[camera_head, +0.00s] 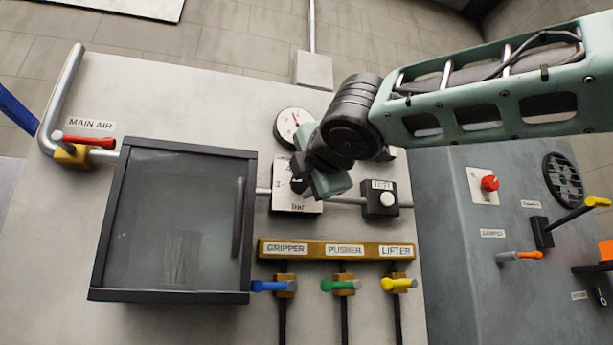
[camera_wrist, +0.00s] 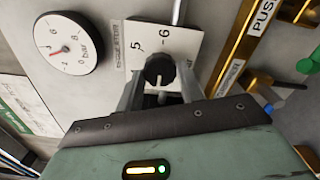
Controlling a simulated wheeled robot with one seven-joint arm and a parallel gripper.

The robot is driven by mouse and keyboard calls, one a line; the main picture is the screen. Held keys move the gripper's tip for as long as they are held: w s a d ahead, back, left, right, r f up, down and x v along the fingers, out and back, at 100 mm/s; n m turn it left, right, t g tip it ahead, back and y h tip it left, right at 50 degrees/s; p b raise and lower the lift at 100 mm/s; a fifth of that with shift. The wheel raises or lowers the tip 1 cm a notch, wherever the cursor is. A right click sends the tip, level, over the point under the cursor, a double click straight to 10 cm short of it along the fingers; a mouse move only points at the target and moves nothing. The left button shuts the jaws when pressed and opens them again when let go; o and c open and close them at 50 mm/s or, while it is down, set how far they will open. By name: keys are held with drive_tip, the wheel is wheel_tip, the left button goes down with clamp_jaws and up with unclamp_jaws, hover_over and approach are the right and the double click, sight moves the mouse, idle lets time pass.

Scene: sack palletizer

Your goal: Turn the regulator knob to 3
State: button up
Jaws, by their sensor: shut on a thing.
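The regulator knob (camera_wrist: 158,68) is a dark round knob on a white dial plate (camera_wrist: 185,42). My gripper (camera_wrist: 160,84) is shut on the knob, one finger on each side. A faint line shows on the knob's face, but I cannot tell which figure it points to. In the head view my gripper (camera_head: 312,187) covers most of the plate (camera_head: 296,206), and the knob is mostly hidden.
A round pressure gauge (camera_wrist: 68,45) with a red needle sits beside the plate. The head view shows a dark glazed box (camera_head: 175,220) at left, a TEST button (camera_head: 381,198) at right, and blue (camera_head: 272,286), green (camera_head: 340,285) and yellow (camera_head: 398,283) valve levers below.

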drive_tip(key=shift+f, duration=0.1)
drive_tip(key=o, duration=1)
drive_tip(key=shift+s, duration=0.1)
drive_tip(key=b+v, duration=0.5)
drive_tip(key=v, duration=1.2)
drive_tip(key=shift+s, duration=0.15)
drive_tip(key=w+a+f+m+g+h, duration=0.1)
drive_tip(key=w+f+m+g, duration=0.2)
drive_tip(key=f, duration=1.3)
drive_tip(key=a+f+m+g+h, duration=0.1)
drive_tip(key=f+m+g, duration=0.35)
drive_tip(key=f, duration=1.25)
drive_tip(key=s+d+f+m+g, duration=0.3)
drive_tip(key=s+f, duration=0.2)
drive_tip(key=f, duration=0.4)
drive_tip(key=s+d+f+m+g+h, duration=0.1)
drive_tip(key=s+d+f+m+g, duration=0.2)
drive_tip(key=f, duration=0.6)
drive_tip(key=s+d+f+m+g+h, duration=0.1)
drive_tip(key=s+d+f+m+g, duration=0.3)
drive_tip(key=s+f, duration=0.3)
drive_tip(key=shift+s+d+f, duration=0.1)
drive_tip(key=shift+d+f, duration=0.05)
drive_tip(key=shift+f, duration=0.5)
drive_tip(key=shift+s+d+f, duration=0.15)
drive_tip(key=shift+f, duration=0.45)
